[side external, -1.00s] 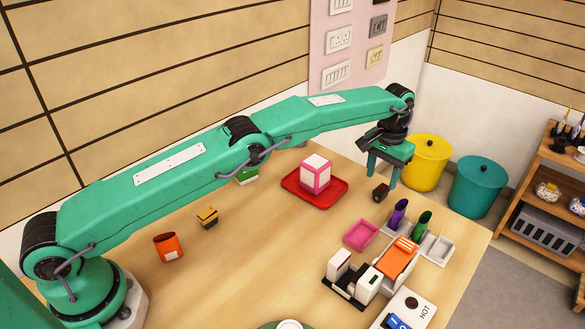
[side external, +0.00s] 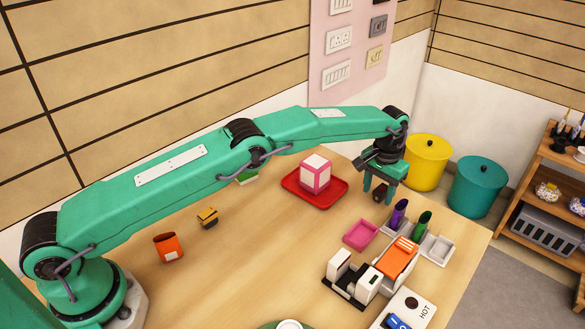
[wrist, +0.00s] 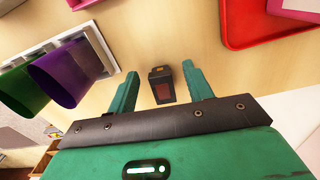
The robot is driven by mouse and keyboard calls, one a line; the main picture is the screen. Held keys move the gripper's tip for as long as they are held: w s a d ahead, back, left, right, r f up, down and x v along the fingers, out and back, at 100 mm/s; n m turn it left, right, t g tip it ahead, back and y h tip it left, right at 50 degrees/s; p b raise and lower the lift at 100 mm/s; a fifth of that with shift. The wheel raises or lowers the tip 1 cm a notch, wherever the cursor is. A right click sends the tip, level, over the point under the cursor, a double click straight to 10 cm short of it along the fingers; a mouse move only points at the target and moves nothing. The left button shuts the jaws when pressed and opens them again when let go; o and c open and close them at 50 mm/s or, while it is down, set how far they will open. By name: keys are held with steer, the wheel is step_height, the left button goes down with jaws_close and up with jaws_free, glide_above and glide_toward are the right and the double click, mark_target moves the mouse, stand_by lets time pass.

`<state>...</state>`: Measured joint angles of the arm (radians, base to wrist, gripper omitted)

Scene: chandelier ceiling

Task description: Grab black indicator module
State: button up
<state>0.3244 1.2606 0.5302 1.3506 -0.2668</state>
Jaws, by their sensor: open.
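The black indicator module (wrist: 161,85) is a small dark block with a reddish face, standing on the wooden table. In the wrist view it lies between the two green fingers of my gripper (wrist: 158,85), with a gap on each side. In the side external view the module (side external: 380,192) shows as a small dark block between the fingers of my gripper (side external: 378,194), which points down over it. My gripper is open and holds nothing. How far the fingertips are above the table is hard to tell.
A red tray (side external: 338,196) with a pink and white cube (side external: 315,174) lies left of the gripper.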

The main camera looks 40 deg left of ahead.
mark_target(378, 192)
steer(key=c, duration=1.1)
steer(key=shift+o, duration=0.2)
steer(key=shift+r, duration=0.15)
steer(key=shift+r, duration=1.95)
steer(key=s+d+r, duration=0.7)
steer(key=s, duration=0.2)
steer(key=shift+d, duration=0.3)
